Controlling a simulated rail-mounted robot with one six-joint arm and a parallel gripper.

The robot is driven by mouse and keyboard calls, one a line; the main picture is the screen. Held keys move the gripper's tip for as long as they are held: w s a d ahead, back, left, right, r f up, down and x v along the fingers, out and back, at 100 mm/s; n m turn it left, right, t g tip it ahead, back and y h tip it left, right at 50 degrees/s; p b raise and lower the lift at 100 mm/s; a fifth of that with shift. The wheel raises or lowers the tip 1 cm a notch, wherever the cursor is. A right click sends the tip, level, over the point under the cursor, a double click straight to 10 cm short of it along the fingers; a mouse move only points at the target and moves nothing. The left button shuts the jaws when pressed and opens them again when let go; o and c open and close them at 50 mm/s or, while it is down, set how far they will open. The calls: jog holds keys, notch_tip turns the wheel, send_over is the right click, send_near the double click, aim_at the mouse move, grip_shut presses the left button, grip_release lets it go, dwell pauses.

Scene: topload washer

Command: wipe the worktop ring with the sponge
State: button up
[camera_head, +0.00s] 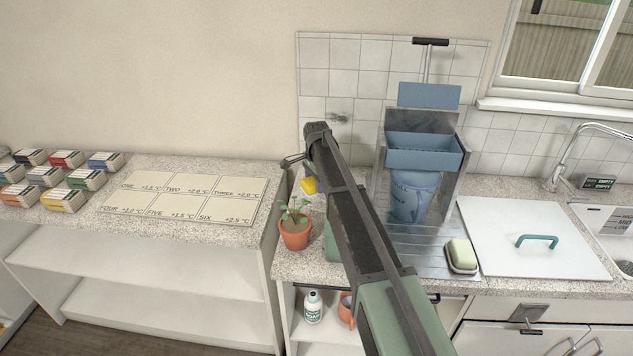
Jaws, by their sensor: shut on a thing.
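A small yellow block (309,185), which looks like the sponge, shows just below the end of my arm, behind the potted plant. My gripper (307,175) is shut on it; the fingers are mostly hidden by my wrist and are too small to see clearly. The speckled worktop (300,262) runs under and to the right of my arm. No ring mark can be made out on it; my arm covers part of the surface. I cannot tell whether the yellow block touches the worktop.
A potted plant (295,232) stands close in front of the yellow block. A blue container assembly (424,150) stands right of my arm. A soap dish (462,268) with a pale bar, a white lid (530,225) and a tap (570,150) are farther right. Several small boxes (66,160) lie left.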

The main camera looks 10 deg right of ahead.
notch_tip(320, 180, up, 3)
jog(key=p, duration=0.3)
jog(key=shift+r, duration=0.2)
jog(key=shift+f, duration=0.15)
